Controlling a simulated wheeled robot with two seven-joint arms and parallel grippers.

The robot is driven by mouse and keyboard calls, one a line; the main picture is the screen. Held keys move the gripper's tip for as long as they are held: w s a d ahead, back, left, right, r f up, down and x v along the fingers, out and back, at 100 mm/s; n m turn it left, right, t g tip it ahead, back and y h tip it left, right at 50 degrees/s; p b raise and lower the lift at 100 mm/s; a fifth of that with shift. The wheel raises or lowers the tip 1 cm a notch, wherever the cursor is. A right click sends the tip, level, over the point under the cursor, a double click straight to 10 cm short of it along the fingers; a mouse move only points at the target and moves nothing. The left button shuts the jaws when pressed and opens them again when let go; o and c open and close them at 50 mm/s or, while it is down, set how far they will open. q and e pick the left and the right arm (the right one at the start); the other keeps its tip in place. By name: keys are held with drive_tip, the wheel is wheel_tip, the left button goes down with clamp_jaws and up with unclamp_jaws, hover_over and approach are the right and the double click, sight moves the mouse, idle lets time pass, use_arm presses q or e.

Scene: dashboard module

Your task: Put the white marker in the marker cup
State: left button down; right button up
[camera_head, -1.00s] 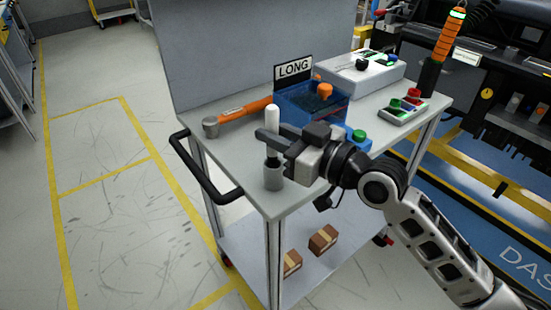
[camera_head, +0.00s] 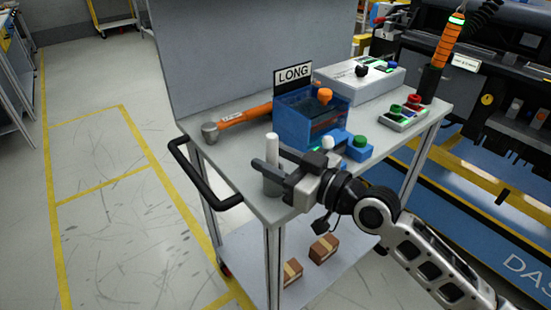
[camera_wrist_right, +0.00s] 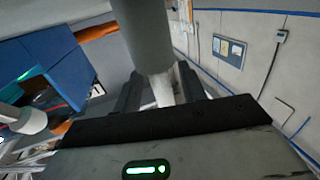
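The white marker (camera_head: 272,146) stands about upright with its lower end inside the grey marker cup (camera_head: 273,187), at the cart's near corner. My right gripper (camera_head: 273,161) reaches in from the right just above the cup's rim, one finger on each side of the marker. The fingers are spread, and part of the marker and the rim are hidden behind them. In the right wrist view the grey cup (camera_wrist_right: 143,32) is close up, with the white marker (camera_wrist_right: 163,90) coming out of it between the open fingers. My left gripper is not in view.
A blue bin (camera_head: 290,127) labelled LONG stands behind the gripper, with a hammer (camera_head: 235,119) to its left. Button boxes (camera_head: 405,115) and a white box (camera_head: 340,84) sit farther back. A black handle (camera_head: 203,182) runs along the cart's left edge.

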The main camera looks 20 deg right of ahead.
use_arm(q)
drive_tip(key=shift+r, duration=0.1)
use_arm(e)
drive_tip(key=shift+r, duration=0.15)
drive_tip(key=b+v, duration=0.2)
drive_tip(key=v, duration=0.9)
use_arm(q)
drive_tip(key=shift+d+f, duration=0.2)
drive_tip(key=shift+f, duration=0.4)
use_arm(e)
drive_tip(key=s+a+f+m+g+h, duration=0.1)
drive_tip(key=s+a+f+h, duration=0.1)
drive_tip(key=f, duration=0.5)
drive_tip(key=s+a+f+m+g+h, duration=0.1)
drive_tip(key=s+a+f+m+h, duration=0.1)
drive_tip(key=f, duration=0.6)
drive_tip(key=s+a+f+m+g+h, duration=0.1)
drive_tip(key=s+a+f+m+h, duration=0.1)
drive_tip(key=f, duration=0.5)
drive_tip(key=shift+s+a+f+g+h, duration=0.3)
drive_tip(key=shift+s+a, duration=0.2)
drive_tip(key=shift+s, duration=0.6)
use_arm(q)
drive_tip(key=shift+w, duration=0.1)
use_arm(e)
drive_tip(key=shift+r, duration=0.1)
